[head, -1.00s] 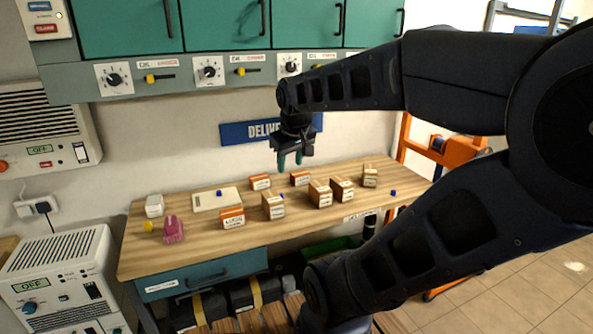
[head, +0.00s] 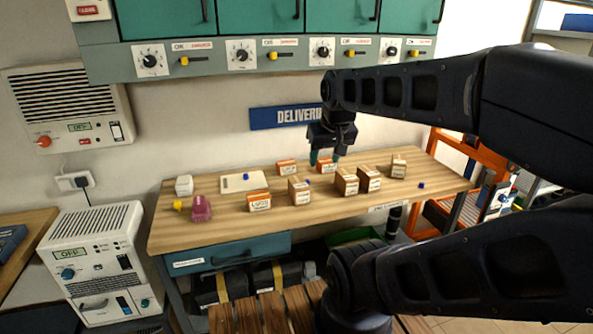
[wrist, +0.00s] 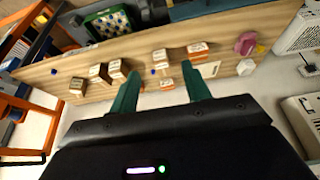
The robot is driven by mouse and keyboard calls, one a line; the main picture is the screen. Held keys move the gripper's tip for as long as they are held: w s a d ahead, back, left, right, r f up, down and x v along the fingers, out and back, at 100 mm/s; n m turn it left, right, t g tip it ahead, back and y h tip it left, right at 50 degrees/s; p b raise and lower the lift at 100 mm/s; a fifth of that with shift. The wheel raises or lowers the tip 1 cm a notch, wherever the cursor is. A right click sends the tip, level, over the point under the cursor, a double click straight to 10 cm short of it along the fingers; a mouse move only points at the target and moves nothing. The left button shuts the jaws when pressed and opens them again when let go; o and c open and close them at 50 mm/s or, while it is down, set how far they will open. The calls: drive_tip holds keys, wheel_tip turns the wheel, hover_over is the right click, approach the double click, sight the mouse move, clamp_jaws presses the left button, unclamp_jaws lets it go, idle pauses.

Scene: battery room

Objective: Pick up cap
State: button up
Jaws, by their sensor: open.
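Several small blue pieces that look like caps are on the wooden workbench (head: 225,222). One blue cap (head: 245,177) is on a pale flat board, one blue cap (head: 307,182) is partly hidden behind a box, and one blue cap (head: 421,185) lies alone at the right. In the wrist view a blue cap (wrist: 153,71) shows between the fingers, and another blue cap (wrist: 53,71) lies at the left. I cannot tell which the task means. My gripper (head: 325,160) is open and empty over the back of the bench; its fingers (wrist: 163,90) also show in the wrist view.
Several small labelled boxes (head: 346,182) stand around the caps. The pale board (head: 232,185), a pink object (head: 201,209), a yellow piece (head: 178,205) and a white block (head: 184,185) are at the left. Cabinets (head: 250,18) hang above. The bench's front right is bare.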

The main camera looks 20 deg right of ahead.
drive_tip(key=w+d+m, duration=0.2)
drive_tip(key=w, duration=0.6)
drive_tip(key=m+g+h, duration=0.1)
drive_tip(key=m+h, duration=0.2)
drive_tip(key=m, duration=0.4)
hover_over(307, 180)
drive_tip(key=s+a, duration=0.3)
wheel_tip(307, 180, down, 23)
drive_tip(key=x, duration=1)
drive_tip(key=shift+s+f, duration=0.2)
drive_tip(key=shift+f, duration=0.25)
clamp_jaws()
